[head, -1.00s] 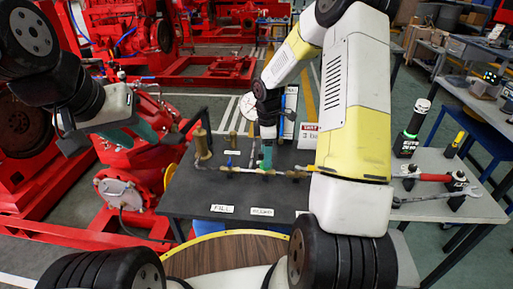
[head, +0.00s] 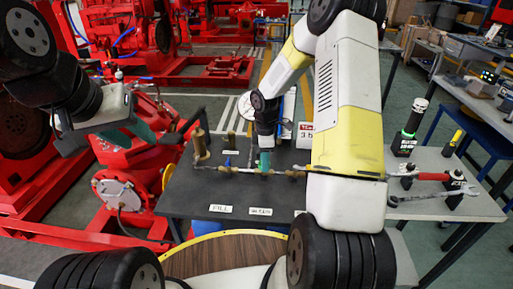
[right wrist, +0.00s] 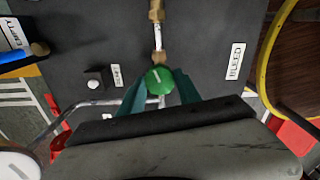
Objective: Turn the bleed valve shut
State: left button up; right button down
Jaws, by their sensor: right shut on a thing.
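The bleed valve's round green knob (right wrist: 158,80) has a pale line on top and sits at the end of a brass pipe fitting, by the BLEED label (right wrist: 236,60). My right gripper (right wrist: 160,92) is shut on this knob, with a teal finger on either side. In the head view my right gripper (head: 265,160) points down at the pipe line on the dark bench, and its fingers hide the knob. My left gripper (head: 112,140) is at the left, its teal fingers apart and nothing seen between them, clear of the bench.
A brass cylinder with a dark lever (head: 200,144) stands on the bench's left. A blue handle (head: 227,163) sits on the pipe, behind the FILL label (head: 220,208). A side table (head: 440,205) at right holds wrenches. Red machinery stands at left.

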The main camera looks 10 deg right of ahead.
jog(key=shift+m, duration=0.3)
jog(key=m, duration=0.4)
jog(key=shift+m, duration=0.4)
jog(key=m, duration=1)
jog(key=shift+m, duration=0.4)
jog(key=m, duration=0.5)
jog(key=shift+m, duration=0.4)
jog(key=c, duration=0.8)
grip_release()
jog(key=shift+c, duration=0.2)
